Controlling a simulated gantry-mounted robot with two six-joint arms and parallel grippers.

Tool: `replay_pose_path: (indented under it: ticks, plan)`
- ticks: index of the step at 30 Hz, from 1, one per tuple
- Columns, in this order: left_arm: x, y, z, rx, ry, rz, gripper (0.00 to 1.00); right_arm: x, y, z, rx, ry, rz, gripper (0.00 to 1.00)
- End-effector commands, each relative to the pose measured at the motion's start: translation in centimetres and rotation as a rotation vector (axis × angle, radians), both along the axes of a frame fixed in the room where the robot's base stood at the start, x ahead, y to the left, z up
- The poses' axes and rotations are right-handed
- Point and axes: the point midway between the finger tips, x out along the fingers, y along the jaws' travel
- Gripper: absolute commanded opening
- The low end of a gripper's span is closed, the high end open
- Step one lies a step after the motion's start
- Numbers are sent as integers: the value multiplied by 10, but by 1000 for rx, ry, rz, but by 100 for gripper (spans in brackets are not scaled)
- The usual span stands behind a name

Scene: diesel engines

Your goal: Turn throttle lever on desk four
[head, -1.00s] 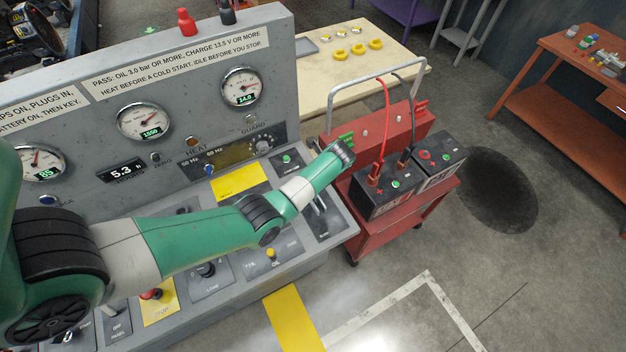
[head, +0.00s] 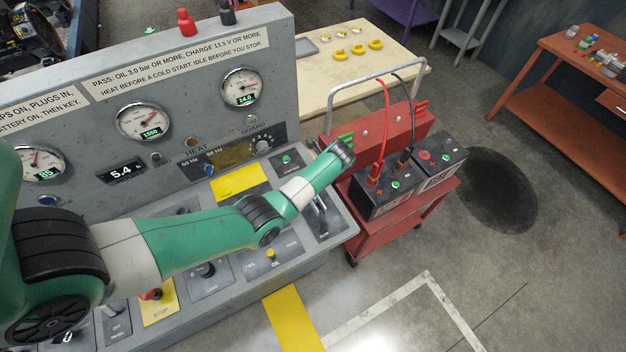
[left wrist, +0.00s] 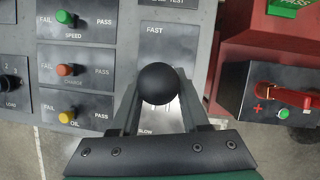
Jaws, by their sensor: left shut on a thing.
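The throttle lever's round black knob (left wrist: 158,83) shows in the left wrist view, over a plate marked FAST at the top and SLOW at the bottom. The knob stands nearer the middle of that plate than its top. My left gripper (left wrist: 160,102) has one finger on each side of the lever and is shut on it; the lever's stem is mostly hidden under the knob. In the head view my left arm reaches across the grey desk (head: 225,283) to its right end, and it partly covers the throttle plate (head: 325,222). My right gripper is not in view.
Left of the throttle are the SPEED (left wrist: 66,18), CHARGE (left wrist: 66,70) and OIL (left wrist: 68,117) switches. A red cart (head: 385,232) with batteries and cables stands close to the desk's right end. A round dark patch (head: 497,190) lies on the floor beyond.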

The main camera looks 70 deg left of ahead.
Motion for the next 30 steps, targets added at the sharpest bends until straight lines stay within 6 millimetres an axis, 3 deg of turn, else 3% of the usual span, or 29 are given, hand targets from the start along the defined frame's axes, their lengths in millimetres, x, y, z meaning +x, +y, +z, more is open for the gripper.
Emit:
replay_pose_path:
  ticks: [27, 28, 30]
  plan:
    - [1, -6, 2, 64, 7, 2, 0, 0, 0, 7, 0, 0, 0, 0]
    - [1, -6, 2, 64, 7, 2, 50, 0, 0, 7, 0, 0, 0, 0]
    - [1, -6, 2, 64, 7, 2, 63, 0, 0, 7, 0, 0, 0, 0]
